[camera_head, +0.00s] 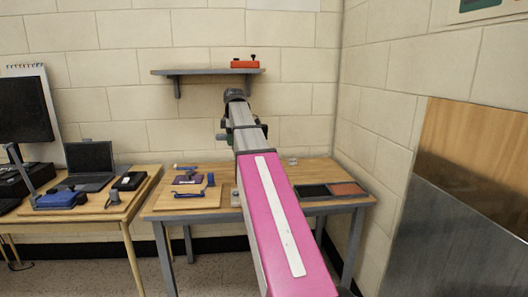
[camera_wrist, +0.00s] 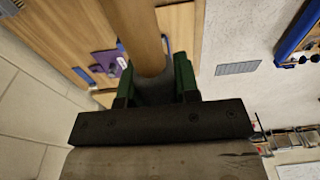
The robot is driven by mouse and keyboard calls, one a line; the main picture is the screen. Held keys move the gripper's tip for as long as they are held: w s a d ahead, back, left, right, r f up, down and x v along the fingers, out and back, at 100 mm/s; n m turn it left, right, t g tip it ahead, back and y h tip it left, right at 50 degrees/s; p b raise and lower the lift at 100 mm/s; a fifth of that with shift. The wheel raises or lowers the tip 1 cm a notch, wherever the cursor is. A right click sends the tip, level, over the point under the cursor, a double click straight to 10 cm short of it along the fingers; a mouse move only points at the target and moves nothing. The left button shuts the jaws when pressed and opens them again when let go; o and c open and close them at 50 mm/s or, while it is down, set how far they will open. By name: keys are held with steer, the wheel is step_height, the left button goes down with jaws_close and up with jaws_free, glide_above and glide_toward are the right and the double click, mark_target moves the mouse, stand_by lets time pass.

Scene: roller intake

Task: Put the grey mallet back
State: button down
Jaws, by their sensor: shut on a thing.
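My gripper (camera_wrist: 153,82) has green fingers and is shut on a tan, wood-like handle (camera_wrist: 143,30) in the wrist view. A grey part of the held thing shows between the fingers. The handle runs out of the top of the picture, so its head is not visible; I take it to be the mallet. In the head view my gripper is mostly hidden by my arm, above the back of the right workbench, below the wall shelf. A wooden board (camera_head: 170,203) on the bench's left bears a purple item (camera_head: 187,180) and a blue tool (camera_head: 210,181).
The wall shelf (camera_head: 190,72) holds a red item (camera_head: 245,64). A left table holds a laptop (camera_head: 90,160).

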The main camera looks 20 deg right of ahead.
steer(key=w+d+f, duration=0.3)
steer(key=d, duration=0.7)
steer(key=w+d+f, duration=0.3)
steer(key=d, duration=0.8)
glide_above(309, 179)
step_height(309, 179, down, 8)
steer(key=shift+w+d+f, duration=0.1)
steer(key=shift+d+f, duration=0.05)
steer(key=shift+f, duration=2.2)
steer(key=shift+w+d+f, duration=0.1)
steer(key=shift+d+f, duration=0.05)
steer(key=shift+f, duration=2.65)
steer(key=c, duration=0.8)
jaws_free()
steer(key=r, duration=1)
steer(key=shift+s+d+r, duration=0.15)
steer(key=shift+d+r, duration=0.25)
